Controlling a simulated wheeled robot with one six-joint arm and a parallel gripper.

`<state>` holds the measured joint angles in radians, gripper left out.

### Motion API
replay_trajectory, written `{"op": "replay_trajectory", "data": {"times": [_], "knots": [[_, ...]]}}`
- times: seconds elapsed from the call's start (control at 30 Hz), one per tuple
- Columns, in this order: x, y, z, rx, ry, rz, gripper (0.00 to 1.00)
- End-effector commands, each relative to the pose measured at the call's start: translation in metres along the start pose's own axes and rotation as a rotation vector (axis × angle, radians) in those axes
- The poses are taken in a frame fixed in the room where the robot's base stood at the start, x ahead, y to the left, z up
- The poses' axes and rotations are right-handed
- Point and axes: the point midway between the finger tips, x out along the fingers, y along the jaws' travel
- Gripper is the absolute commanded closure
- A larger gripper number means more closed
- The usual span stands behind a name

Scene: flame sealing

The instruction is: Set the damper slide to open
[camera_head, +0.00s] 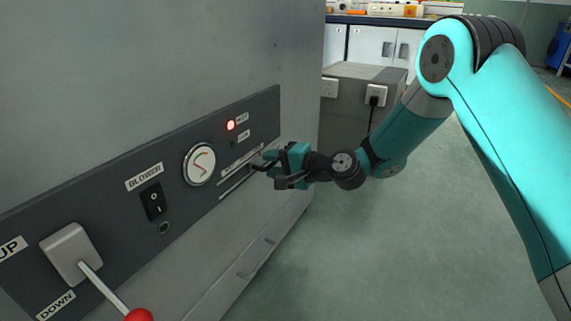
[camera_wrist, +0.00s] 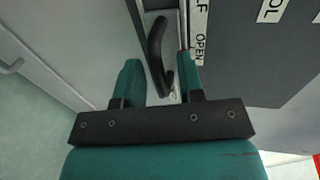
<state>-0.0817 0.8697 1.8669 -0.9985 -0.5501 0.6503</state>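The damper slide's black curved handle (camera_wrist: 156,48) sits between my gripper's fingers in the wrist view. My gripper (camera_wrist: 160,75) is open around it, with a visible gap on the left-finger side. The handle's lower end is close to the right finger; contact is unclear. A label strip reading OPEN (camera_wrist: 200,47) runs beside the slide's slot, just right of the handle. In the head view, my gripper (camera_head: 262,164) is at the far end of the slot (camera_head: 235,183) on the dark panel, and mostly hides the handle.
The dark panel (camera_head: 115,205) also carries a lit red lamp (camera_head: 231,125), a round gauge (camera_head: 199,164), a blower switch (camera_head: 153,201) and a lever with a red knob (camera_head: 138,315). A grey box (camera_head: 350,95) stands behind my arm. The floor (camera_head: 390,250) at right is clear.

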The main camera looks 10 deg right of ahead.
Motion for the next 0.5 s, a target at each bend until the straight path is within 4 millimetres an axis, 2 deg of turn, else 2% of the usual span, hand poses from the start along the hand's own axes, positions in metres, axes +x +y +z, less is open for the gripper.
{"op": "replay_trajectory", "data": {"times": [0.17, 0.5], "knots": [[-0.021, -0.002, -0.001, 0.004, 0.002, 0.003, 0.65], [-0.107, -0.003, -0.002, 0.007, 0.008, 0.003, 0.65]]}}
